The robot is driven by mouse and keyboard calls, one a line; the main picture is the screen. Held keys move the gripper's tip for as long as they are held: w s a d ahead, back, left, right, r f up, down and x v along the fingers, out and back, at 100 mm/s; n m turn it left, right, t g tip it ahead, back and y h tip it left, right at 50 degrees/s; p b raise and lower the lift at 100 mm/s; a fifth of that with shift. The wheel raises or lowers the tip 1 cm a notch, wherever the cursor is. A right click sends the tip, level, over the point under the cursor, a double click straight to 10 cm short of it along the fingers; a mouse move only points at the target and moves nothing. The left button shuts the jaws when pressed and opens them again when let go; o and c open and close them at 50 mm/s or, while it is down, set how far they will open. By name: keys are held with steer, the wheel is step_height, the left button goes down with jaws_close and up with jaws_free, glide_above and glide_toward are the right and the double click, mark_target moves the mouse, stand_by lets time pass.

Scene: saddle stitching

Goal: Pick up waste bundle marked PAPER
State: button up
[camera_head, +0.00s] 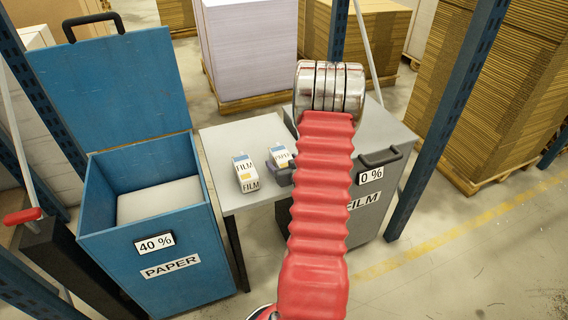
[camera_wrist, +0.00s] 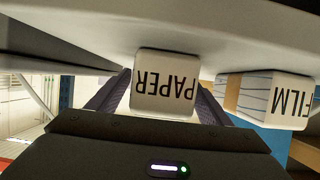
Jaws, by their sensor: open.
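The waste bundle marked PAPER (camera_head: 281,155) is a small whitish block on the grey table, partly hidden behind my red arm. In the wrist view, which is upside down, the PAPER bundle (camera_wrist: 165,84) shows its label end between my two dark fingers. My gripper (camera_wrist: 160,95) is open with a finger on each side of the bundle; contact cannot be told. In the head view my gripper (camera_head: 280,163) is mostly hidden by my arm. A second bundle marked FILM (camera_head: 245,173) stands beside it, to its left; it also shows in the wrist view (camera_wrist: 270,98).
A blue PAPER bin (camera_head: 200,262) with its lid raised, reading 40 %, stands left of the table (camera_head: 232,133). A grey FILM bin (camera_head: 388,192), lid closed and reading 0 %, stands right. Blue rack posts (camera_head: 447,120) and stacked pallets (camera_head: 505,95) stand around.

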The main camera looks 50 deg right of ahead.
mark_target(283, 156)
steer(key=shift+c, duration=0.2)
steer(key=c, duration=1.2)
steer(key=shift+r, duration=0.15)
steer(key=shift+r, duration=4.85)
